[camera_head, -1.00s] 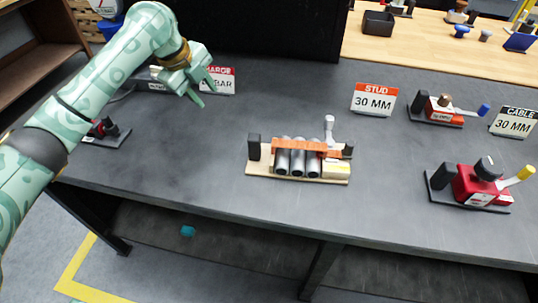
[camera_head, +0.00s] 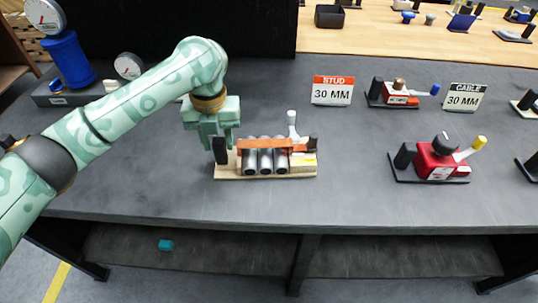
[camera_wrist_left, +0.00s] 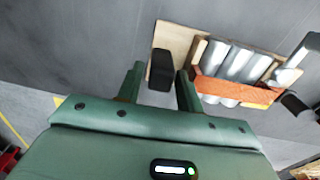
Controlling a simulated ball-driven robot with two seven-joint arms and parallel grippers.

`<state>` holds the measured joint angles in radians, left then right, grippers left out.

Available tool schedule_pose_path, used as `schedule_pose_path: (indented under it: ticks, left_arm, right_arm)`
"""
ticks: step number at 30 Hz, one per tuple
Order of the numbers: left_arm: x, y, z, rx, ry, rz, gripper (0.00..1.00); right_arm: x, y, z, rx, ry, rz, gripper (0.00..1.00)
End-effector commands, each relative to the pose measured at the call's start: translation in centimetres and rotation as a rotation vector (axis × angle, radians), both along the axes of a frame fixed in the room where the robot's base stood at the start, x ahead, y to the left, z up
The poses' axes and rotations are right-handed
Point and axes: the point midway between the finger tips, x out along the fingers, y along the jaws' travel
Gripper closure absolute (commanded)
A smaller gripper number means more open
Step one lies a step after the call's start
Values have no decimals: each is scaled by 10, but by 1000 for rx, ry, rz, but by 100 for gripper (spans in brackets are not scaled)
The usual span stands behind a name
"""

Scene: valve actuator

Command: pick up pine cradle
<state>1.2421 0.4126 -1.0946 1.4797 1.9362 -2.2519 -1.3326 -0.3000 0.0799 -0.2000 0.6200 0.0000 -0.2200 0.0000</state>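The pine cradle is a pale wooden board (camera_head: 265,174) on the grey bench, carrying three metal cylinders under an orange strap (camera_head: 275,144). A dark upright post (camera_head: 220,152) stands at its left end. In the left wrist view the board (camera_wrist_left: 176,38) and post (camera_wrist_left: 160,70) also show. My left gripper (camera_head: 219,145) is over the left end of the cradle, pointing down. Its fingers (camera_wrist_left: 158,82) are open, one on each side of the post in the wrist view; contact cannot be told. My right gripper is not in view.
A red device with a black knob (camera_head: 437,160) and a smaller red device (camera_head: 400,96) stand to the right. STUD (camera_head: 332,91) and CABLE (camera_head: 464,98) signs stand behind. A blue cylinder (camera_head: 66,62) is at the back left. The bench front is clear.

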Motion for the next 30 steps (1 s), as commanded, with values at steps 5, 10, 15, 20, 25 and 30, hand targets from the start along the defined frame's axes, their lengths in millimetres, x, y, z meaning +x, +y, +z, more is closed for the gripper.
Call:
schedule_pose_path:
  ticks: [5, 10, 15, 20, 25, 30]
  left_arm:
    - [0, -2, -29, -1, 4, 2, 64]
    - [0, -1, -35, -1, 1, 2, 64]
    - [0, -1, -35, -1, 0, 2, 75]
    - [0, -1, -35, 0, 1, 2, 100]
    - [1, -1, -34, -3, -1, 3, 100]
    - [1, -1, -24, -2, -4, 1, 100]
  right_arm:
    - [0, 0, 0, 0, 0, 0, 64]
    - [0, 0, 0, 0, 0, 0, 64]
    - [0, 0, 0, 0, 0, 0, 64]
    - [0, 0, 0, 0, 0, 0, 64]
    - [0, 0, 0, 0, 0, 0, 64]
    - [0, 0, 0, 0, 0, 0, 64]
